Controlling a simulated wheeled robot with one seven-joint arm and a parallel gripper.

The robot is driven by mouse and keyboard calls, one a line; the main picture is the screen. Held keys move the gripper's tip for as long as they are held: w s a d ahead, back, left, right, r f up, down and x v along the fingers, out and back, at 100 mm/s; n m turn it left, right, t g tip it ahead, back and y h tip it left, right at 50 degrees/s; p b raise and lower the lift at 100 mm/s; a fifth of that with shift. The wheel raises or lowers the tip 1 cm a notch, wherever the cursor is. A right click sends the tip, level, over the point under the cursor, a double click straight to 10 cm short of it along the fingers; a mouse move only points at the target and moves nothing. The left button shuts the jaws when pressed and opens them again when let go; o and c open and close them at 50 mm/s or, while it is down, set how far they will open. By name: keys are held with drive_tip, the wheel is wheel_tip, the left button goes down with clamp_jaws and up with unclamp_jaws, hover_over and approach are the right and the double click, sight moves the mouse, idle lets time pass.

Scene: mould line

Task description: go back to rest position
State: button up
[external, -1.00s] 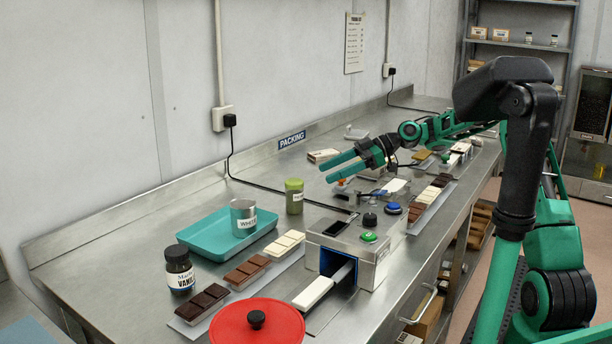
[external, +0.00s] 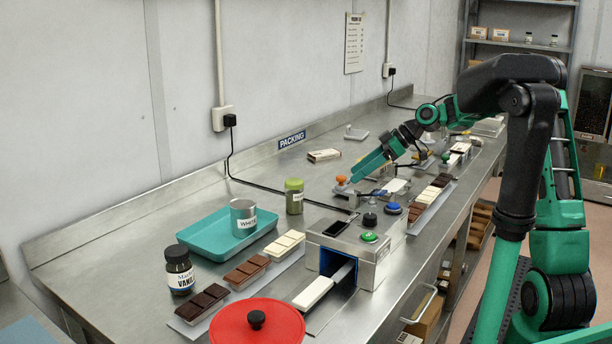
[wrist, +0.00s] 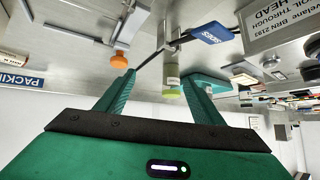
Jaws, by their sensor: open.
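My gripper (external: 356,176) reaches over the middle of the steel bench in the external view, fingers pointing left and slightly down. Its two green fingers are apart with nothing held between them. In the wrist view my gripper (wrist: 160,82) shows its spread fingers, and the picture looks upside down. An orange-topped item (external: 341,181) is close to the fingertips in the external view. Whether it touches them I cannot tell.
A steel machine (external: 350,245) with green and blue buttons stands in front. Left of it are a teal tray (external: 205,240), a white-labelled tin (external: 243,222), a green-lidded jar (external: 294,198), a dark vanilla jar (external: 179,268), chocolate bars (external: 247,273) and a red lid (external: 280,325).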

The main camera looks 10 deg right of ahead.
drive_tip(key=s+d+m+h, duration=0.4)
drive_tip(key=s+d+m, duration=0.2)
drive_tip(key=s+d, duration=0.55)
drive_tip(key=s+d+m+h, duration=0.45)
drive_tip(key=s+d, duration=0.35)
drive_tip(key=d, duration=0.6)
drive_tip(key=s+d+f+m, duration=0.1)
drive_tip(key=s+d+m, duration=0.2)
drive_tip(key=s, duration=0.5)
drive_tip(key=s+d+f+m+g, duration=0.1)
drive_tip(key=s+d+f+m, duration=0.1)
drive_tip(key=s, duration=0.7)
drive_tip(key=s+d+f+m+g, duration=0.1)
drive_tip(key=s+d+m, duration=0.2)
drive_tip(key=s+m, duration=0.2)
drive_tip(key=s+h, duration=0.1)
drive_tip(key=s, duration=0.2)
drive_tip(key=shift+s+d+f, duration=0.25)
drive_tip(key=shift+d+f, duration=0.05)
drive_tip(key=shift+d, duration=0.05)
